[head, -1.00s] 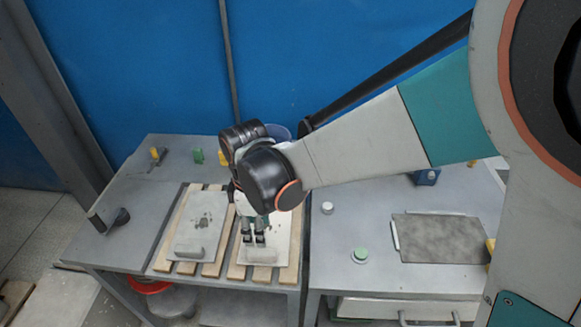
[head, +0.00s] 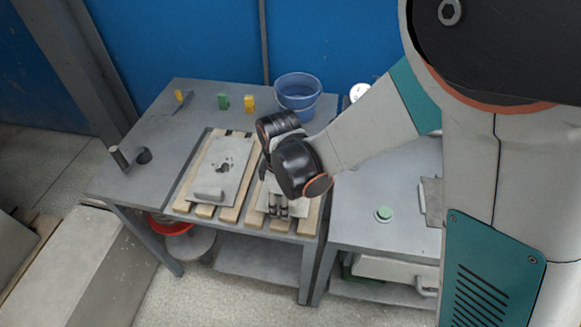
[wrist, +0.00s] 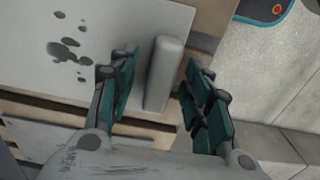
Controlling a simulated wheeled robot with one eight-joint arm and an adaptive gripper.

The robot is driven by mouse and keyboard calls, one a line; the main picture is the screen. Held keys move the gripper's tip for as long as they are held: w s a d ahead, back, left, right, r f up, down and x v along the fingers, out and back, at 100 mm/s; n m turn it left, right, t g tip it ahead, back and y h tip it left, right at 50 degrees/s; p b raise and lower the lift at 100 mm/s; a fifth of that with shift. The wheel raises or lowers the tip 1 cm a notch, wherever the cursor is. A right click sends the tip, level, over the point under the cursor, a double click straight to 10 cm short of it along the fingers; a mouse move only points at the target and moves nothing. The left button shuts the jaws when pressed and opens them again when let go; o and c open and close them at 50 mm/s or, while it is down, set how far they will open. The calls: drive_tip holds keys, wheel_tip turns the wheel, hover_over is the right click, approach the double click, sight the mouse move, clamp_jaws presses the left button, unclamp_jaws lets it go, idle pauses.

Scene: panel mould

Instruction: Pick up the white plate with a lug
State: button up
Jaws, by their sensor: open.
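A white plate with dark spots and a raised bar-shaped lug shows in the wrist view (wrist: 62,22). Its lug (wrist: 164,75) stands between my gripper's open fingers (wrist: 160,62), with a gap on either side. In the head view my gripper (head: 278,209) points down at the front end of the right-hand white plate (head: 263,202), which my wrist mostly covers. A second white plate with a lug (head: 226,160) lies on the left, in full view. Both plates rest on wooden slats.
The slats (head: 181,206) lie on a grey table (head: 142,122). A blue bucket (head: 297,84) and small green (head: 223,101) and yellow (head: 249,103) pieces stand at the back. A green button (head: 383,214) is on the right-hand table. Floor lies beyond the front edge.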

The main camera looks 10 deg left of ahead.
clamp_jaws()
idle(0.4)
